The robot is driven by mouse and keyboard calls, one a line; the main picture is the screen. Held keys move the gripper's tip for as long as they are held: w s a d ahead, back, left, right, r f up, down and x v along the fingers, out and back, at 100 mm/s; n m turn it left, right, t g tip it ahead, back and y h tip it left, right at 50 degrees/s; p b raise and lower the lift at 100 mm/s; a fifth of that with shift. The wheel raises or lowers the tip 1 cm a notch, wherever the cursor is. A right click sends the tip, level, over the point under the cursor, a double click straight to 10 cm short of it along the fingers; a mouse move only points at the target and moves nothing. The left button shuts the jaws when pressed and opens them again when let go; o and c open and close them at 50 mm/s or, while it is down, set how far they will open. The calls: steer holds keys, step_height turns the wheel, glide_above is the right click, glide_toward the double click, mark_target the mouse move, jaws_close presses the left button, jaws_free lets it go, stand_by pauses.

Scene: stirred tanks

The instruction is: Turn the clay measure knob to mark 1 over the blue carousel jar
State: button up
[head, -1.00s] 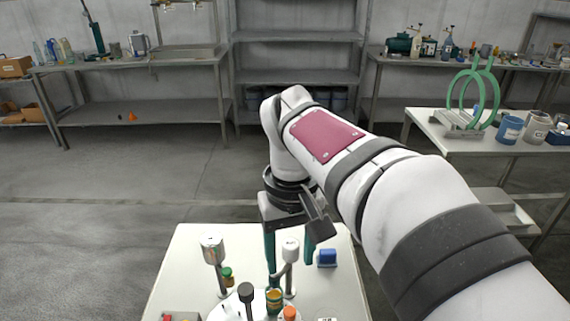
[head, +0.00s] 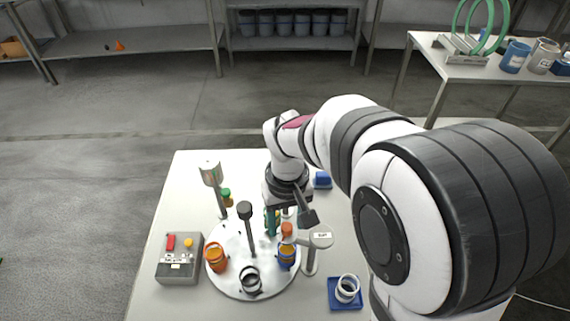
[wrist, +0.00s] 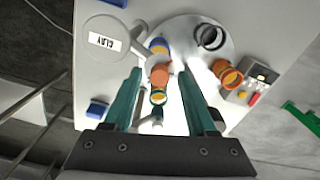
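The clay measure (head: 320,239) is a pale post with a round top. Its CLAY label reads clearly in the wrist view (wrist: 105,42). An arm runs from it to an orange knob (head: 287,229), also in the wrist view (wrist: 160,74). The blue jar (head: 287,260) stands on the white carousel (head: 231,281) below and nearer the camera. It also shows in the wrist view (wrist: 159,47). My gripper (wrist: 163,69) points down with its teal fingers apart, one each side of the knob in the wrist view. Contact is not visible. The knob's mark is too small to read.
An orange jar (head: 216,257) and a dark jar (head: 251,279) stand on the carousel. A dark-topped post (head: 246,211) and a red-marked white post (head: 210,174) rise nearby. A grey button box (head: 179,269) is left; a blue tray (head: 345,304) is right.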

jaws_close()
steer(key=shift+m, duration=0.3)
steer(key=m, duration=0.5)
steer(key=shift+m, duration=0.3)
steer(key=m, duration=0.5)
steer(key=shift+m, duration=0.4)
steer(key=shift+o, duration=0.5)
jaws_free()
